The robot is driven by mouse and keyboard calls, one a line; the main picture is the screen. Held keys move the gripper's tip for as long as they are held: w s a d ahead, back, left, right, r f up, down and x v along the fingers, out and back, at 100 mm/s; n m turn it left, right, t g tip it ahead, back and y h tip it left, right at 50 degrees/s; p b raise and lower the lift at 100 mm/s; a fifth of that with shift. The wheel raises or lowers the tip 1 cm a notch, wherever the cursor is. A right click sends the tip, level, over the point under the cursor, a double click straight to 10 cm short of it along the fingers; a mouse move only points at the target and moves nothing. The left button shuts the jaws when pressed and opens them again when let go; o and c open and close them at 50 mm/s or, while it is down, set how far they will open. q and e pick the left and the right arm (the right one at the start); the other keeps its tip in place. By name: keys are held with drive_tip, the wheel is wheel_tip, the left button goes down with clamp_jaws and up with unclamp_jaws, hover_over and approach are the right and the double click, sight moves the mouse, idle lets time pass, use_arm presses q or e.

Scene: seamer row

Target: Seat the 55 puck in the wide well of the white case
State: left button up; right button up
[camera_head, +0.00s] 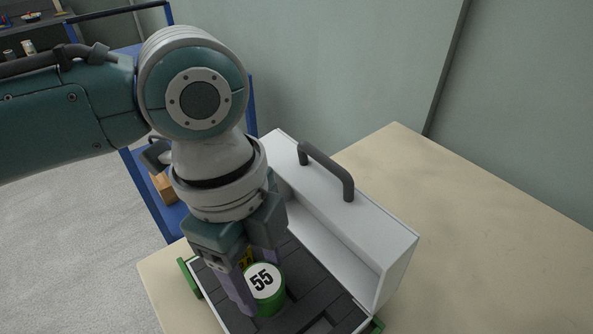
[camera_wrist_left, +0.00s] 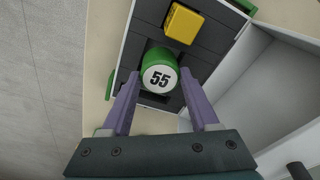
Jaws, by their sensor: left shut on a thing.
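The 55 puck (camera_head: 264,281) is a green cylinder with a white top marked "55". My left gripper (camera_head: 259,290) is shut on it, with one purple finger on each side; the puck also shows between the fingertips in the left wrist view (camera_wrist_left: 159,78). The puck is over the dark grey insert of the open white case (camera_head: 395,262). I cannot tell whether its lower end is in a well or above the insert, and the wide well cannot be picked out. My right gripper is not in view.
A yellow block (camera_wrist_left: 183,24) sits in the insert beyond the puck. The case lid stands up with a grey handle (camera_head: 328,170). The wooden table (camera_head: 480,240) is clear right of the case. A blue cart (camera_head: 150,205) stands behind at left.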

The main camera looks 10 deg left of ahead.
use_arm(q)
drive_tip(key=shift+f, duration=0.95)
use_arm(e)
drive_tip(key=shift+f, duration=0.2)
